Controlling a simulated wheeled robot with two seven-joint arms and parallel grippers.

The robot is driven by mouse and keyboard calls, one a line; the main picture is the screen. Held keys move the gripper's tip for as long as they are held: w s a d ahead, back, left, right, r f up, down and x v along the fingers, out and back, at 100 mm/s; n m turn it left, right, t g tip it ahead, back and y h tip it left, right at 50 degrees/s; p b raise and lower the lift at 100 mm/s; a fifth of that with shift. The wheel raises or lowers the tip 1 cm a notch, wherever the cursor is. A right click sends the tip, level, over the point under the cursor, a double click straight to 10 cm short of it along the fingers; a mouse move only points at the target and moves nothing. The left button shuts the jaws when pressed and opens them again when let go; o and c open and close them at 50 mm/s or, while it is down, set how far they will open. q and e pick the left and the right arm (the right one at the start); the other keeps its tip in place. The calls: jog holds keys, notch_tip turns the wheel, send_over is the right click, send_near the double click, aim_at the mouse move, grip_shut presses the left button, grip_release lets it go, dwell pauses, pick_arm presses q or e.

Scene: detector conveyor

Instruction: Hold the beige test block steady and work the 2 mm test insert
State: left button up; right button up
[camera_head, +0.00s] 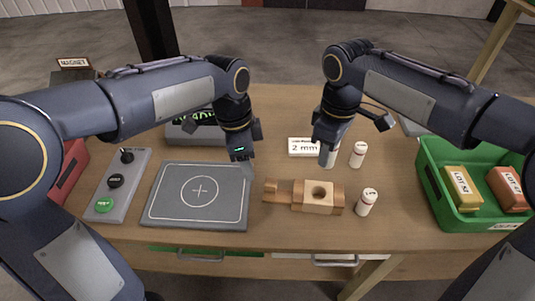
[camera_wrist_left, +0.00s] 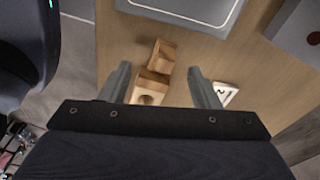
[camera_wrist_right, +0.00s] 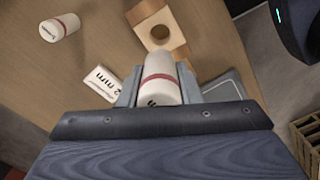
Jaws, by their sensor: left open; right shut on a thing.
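The beige test block (camera_head: 318,196) sits on the table on a brown wooden holder (camera_head: 280,191), with a round hole in its top. It also shows in the left wrist view (camera_wrist_left: 149,88) and the right wrist view (camera_wrist_right: 158,31). My left gripper (camera_head: 241,156) is open and empty, above the table to the left of the block. My right gripper (camera_head: 328,150) is shut on a white cylindrical insert with a red band (camera_wrist_right: 159,82), behind the block. The white "2 mm" label card (camera_head: 303,147) lies beside this gripper.
Two other white cylinders stand right of the block, one behind (camera_head: 358,155) and one nearer (camera_head: 366,202). A grey plate with a crosshair (camera_head: 200,225) and a button panel (camera_head: 104,206) lie left. A green crate (camera_head: 450,222) with labelled packs stands right.

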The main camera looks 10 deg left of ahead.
aim_at(267, 181)
pick_arm(q)
jog(key=w+d+m, duration=0.1)
jog(key=d, duration=0.1)
jog(key=w+d+f+m+y, duration=0.1)
jog(key=d, duration=0.1)
jog(key=shift+w+f+m, duration=0.15)
jog(key=shift+w+m, duration=0.05)
jog(key=shift+m, duration=0.2)
jog(key=shift+d+f, duration=0.15)
notch_tip(267, 181, down, 12)
jog(key=shift+r, duration=0.1)
jog(key=shift+c, duration=0.5)
jog(key=c, duration=1.1)
pick_arm(e)
jog(key=w+d+f+m, duration=0.1)
jog(key=d+f, duration=0.2)
jog(key=w+d+f+m, duration=0.1)
jog(key=d+f+m, duration=0.1)
jog(key=d+f, duration=0.2)
jog(key=w+d+f+m, duration=0.1)
jog(key=d+f+m, duration=0.1)
jog(key=d+f, duration=0.1)
jog(key=shift+d+f, duration=0.4)
jog(key=shift+f, duration=2.3)
